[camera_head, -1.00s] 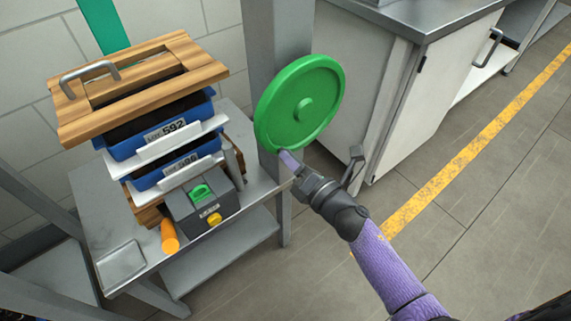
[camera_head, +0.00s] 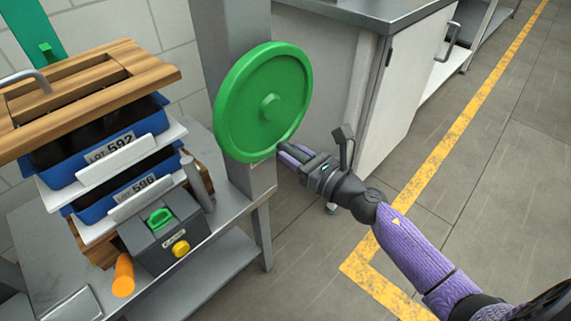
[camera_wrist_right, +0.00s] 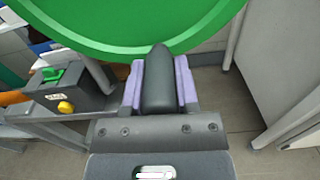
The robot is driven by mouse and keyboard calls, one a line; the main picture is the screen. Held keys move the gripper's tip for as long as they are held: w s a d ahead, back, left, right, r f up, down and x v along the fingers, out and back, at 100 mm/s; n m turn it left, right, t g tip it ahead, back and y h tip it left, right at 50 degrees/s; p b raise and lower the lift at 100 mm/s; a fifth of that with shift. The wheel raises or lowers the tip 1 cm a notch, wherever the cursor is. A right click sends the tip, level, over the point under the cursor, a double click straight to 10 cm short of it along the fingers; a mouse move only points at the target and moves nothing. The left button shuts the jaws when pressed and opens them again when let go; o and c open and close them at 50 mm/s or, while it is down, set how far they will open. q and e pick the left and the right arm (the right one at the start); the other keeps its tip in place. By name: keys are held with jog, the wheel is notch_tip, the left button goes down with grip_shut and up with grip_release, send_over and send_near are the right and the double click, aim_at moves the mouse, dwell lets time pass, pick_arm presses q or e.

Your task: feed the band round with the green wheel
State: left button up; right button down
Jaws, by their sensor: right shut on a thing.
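The round green wheel (camera_head: 243,110) stands upright against a grey post, with a green hub at its centre. My right gripper (camera_head: 287,154) is at the wheel's lower right rim. In the right wrist view its purple fingers (camera_wrist_right: 158,85) are shut on a dark grey handle (camera_wrist_right: 158,78), which overlaps the wheel's lower edge (camera_wrist_right: 125,42). The handle's joint to the wheel is hidden. A green strip (camera_head: 30,25) runs up the wall at the upper left; I cannot tell whether it is the band. My left gripper is not in view.
A metal bench (camera_head: 232,215) holds blue trays (camera_head: 95,160) labelled 592 and 596 under a wooden frame (camera_head: 130,75). A grey box (camera_head: 165,240) with a green switch and yellow knob sits in front. A cabinet (camera_head: 400,90) stands right; the floor at right is clear.

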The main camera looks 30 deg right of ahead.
jog(key=shift+w+d+r+n+b, duration=0.2)
jog(key=shift+d+n+b, duration=0.25)
jog(key=shift+d+n, duration=0.35)
jog(key=shift+w+n, duration=0.1)
jog(key=shift+n, duration=0.2)
jog(key=shift+r, duration=0.1)
jog(key=shift+c, duration=1.8)
grip_release()
